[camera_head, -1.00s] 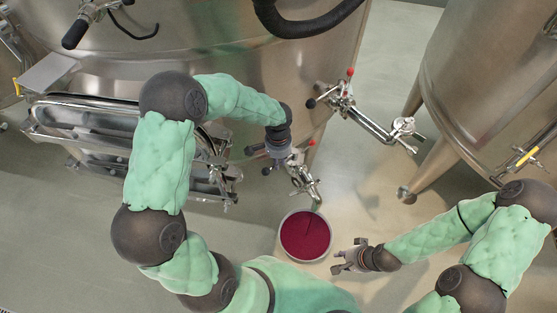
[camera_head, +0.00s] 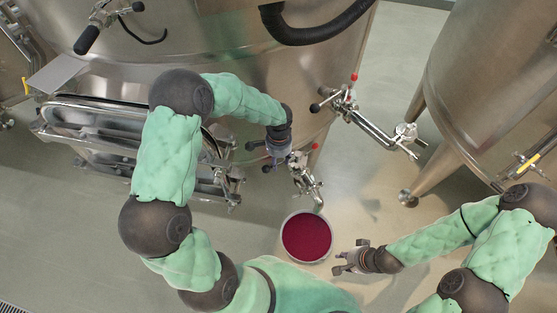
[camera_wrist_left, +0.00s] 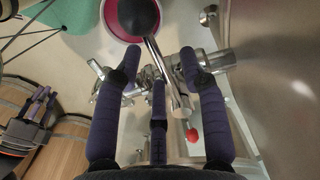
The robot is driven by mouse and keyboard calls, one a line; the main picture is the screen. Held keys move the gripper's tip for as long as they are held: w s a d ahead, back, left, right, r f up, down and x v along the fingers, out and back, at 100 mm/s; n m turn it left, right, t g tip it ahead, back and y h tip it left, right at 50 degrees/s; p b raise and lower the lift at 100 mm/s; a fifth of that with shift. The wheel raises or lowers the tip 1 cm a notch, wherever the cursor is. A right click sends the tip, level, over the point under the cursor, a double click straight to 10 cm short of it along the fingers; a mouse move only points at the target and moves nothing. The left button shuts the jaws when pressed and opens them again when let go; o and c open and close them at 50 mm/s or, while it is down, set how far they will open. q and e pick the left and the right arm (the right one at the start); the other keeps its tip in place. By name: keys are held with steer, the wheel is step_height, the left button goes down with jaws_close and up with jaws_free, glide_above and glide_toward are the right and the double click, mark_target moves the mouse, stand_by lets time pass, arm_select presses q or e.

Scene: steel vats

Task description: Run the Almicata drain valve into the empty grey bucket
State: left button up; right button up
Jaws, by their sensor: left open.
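The grey bucket (camera_head: 330,246) stands on the floor and holds dark red liquid (camera_head: 306,237). The drain valve (camera_head: 304,180) is on the big steel vat, and its spout ends at the bucket's far rim. In the left wrist view the bucket (camera_wrist_left: 106,22) is at the top, partly covered by a dark round shape. My left gripper (camera_head: 272,155) is at the valve; in the wrist view its open fingers (camera_wrist_left: 158,82) spread around the valve's metal parts (camera_wrist_left: 177,88). Whether they touch is unclear. My right gripper (camera_head: 347,258) is open and empty, right of the bucket.
A second valve with a long pipe (camera_head: 375,130) juts from the same vat (camera_head: 230,50). Another steel vat (camera_head: 490,80) stands at the right. The floor around the bucket is clear.

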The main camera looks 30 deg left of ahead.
mark_target(279, 164)
arm_select(q)
steer(key=shift+r, duration=0.15)
step_height(279, 164, up, 12)
stand_by(0.4)
steer(key=shift+s+f, duration=0.1)
steer(key=shift+f, duration=0.1)
stand_by(0.3)
